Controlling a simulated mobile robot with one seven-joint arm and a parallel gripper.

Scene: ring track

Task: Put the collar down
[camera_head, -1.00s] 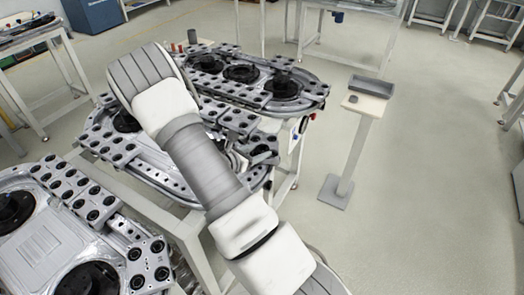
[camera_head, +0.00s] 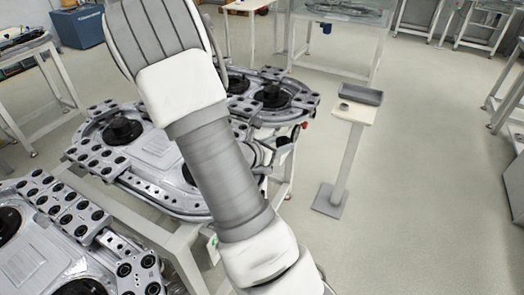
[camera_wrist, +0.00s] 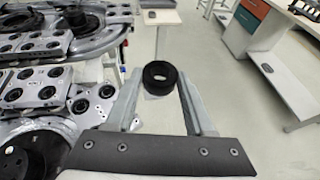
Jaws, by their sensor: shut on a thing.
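The collar (camera_wrist: 160,76) is a short black ring with a round hole. In the wrist view it sits between the tips of my gripper (camera_wrist: 161,82), which is shut on it. It is held up in the air, with grey floor behind it. The ring track (camera_wrist: 75,30) lies to the left in the wrist view; the collar is clear of it in the picture. The track (camera_head: 150,150) also shows in the head view, partly hidden by my arm. My gripper and the collar are hidden behind my arm there.
A narrow stand (camera_head: 352,112) with a grey tray (camera_head: 361,94) stands right of the track, and a small dark piece lies on its top. Floor around the stand is clear. A white bench with drawers (camera_wrist: 262,30) is at the right in the wrist view.

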